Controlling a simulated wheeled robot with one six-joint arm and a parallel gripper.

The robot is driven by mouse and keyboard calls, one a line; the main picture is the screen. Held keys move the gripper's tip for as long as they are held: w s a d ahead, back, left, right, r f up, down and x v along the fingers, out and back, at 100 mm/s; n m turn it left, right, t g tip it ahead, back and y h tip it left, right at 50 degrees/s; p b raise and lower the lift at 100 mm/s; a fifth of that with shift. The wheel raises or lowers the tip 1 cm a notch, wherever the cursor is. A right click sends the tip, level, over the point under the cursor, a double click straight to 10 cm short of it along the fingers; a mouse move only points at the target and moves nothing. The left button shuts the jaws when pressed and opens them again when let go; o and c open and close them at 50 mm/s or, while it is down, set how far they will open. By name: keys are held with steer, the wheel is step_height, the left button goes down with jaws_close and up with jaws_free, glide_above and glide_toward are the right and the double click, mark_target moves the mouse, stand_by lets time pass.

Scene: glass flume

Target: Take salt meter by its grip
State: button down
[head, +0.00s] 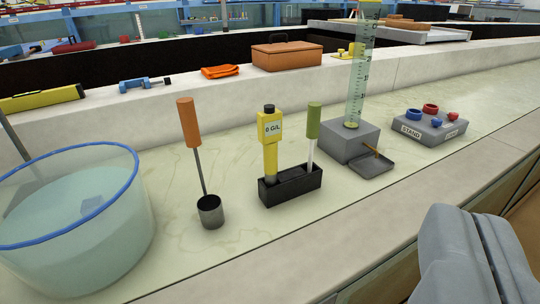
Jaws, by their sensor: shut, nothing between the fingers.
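The salt meter (270,135) is yellow with a black cap and a display label reading "0 G/L". It stands upright with its grey lower end in a black holder (292,190) on the pale bench. A green-handled tool (313,121) with a thin white shaft stands in the same holder, to the right of the meter. My gripper (468,225) is at the lower right, grey, its fingers together with nothing between them. It is apart from the meter, nearer the camera and to its right.
A glass basin (75,225) with a blue rim holds water at the left. An orange-handled ladle (210,212) stands between basin and holder. To the right are a graduated cylinder (361,70) on a grey block and a stand (430,127) with red and blue rings. Bench in front is clear.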

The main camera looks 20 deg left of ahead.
steer(key=c, duration=1.7)
jaws_free()
steer(key=shift+w, duration=0.1)
steer(key=o, duration=1)
steer(key=w+f+m, duration=0.1)
steer(key=w+m+g, duration=0.1)
steer(key=w+f+m+g, duration=0.1)
steer(key=w+m, duration=0.1)
steer(key=shift+a+f+y, duration=0.2)
steer(key=shift+f+y, duration=0.1)
steer(key=shift+f, duration=0.05)
steer(key=m+g+y, duration=0.7)
steer(key=m+y, duration=0.3)
steer(key=m, duration=1.2)
glide_toward(273, 136)
steer(key=x, duration=0.7)
steer(key=shift+a, duration=0.15)
steer(key=shift+x, duration=2.95)
